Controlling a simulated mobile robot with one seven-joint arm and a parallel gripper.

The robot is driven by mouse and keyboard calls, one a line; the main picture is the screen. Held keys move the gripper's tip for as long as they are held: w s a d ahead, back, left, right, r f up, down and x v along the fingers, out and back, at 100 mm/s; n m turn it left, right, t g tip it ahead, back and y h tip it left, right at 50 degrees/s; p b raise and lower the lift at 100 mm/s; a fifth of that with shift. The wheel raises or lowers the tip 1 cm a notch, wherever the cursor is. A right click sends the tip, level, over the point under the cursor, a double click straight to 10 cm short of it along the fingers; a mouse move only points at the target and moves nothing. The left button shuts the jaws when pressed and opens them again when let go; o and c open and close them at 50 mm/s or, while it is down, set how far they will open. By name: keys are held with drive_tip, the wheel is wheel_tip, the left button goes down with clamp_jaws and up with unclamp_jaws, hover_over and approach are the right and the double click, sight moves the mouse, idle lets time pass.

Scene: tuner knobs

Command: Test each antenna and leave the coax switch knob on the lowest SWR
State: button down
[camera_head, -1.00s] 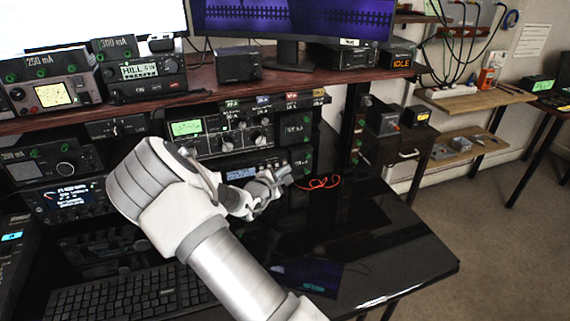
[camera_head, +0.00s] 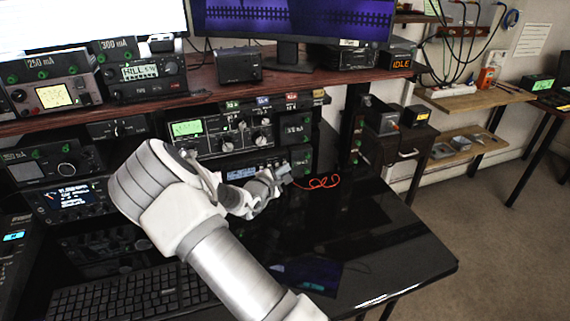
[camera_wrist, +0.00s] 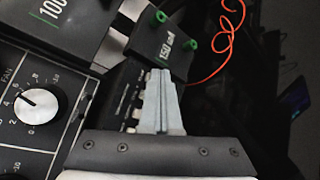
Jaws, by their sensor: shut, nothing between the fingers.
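The meter's reading is too small to tell. I cannot tell which knob is the coax switch. My gripper (camera_head: 283,173) is shut and empty, in front of the low unit beneath the tuner.
A small box marked 150 mA (camera_wrist: 166,48) with green terminals and an orange cable (camera_wrist: 222,50) are close to my fingertips. The wooden shelf (camera_head: 290,80) overhangs the tuner. The keyboard (camera_head: 130,292) lies at front left. The glossy desk at right (camera_head: 390,240) is mostly clear.

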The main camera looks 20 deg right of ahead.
drive_tip(key=shift+s+p, duration=0.3)
drive_tip(key=shift+s, duration=0.35)
drive_tip(key=shift+s+r+p, duration=0.1)
drive_tip(key=shift+s+p, duration=0.6)
drive_tip(key=shift+s, duration=1.85)
idle(2.8)
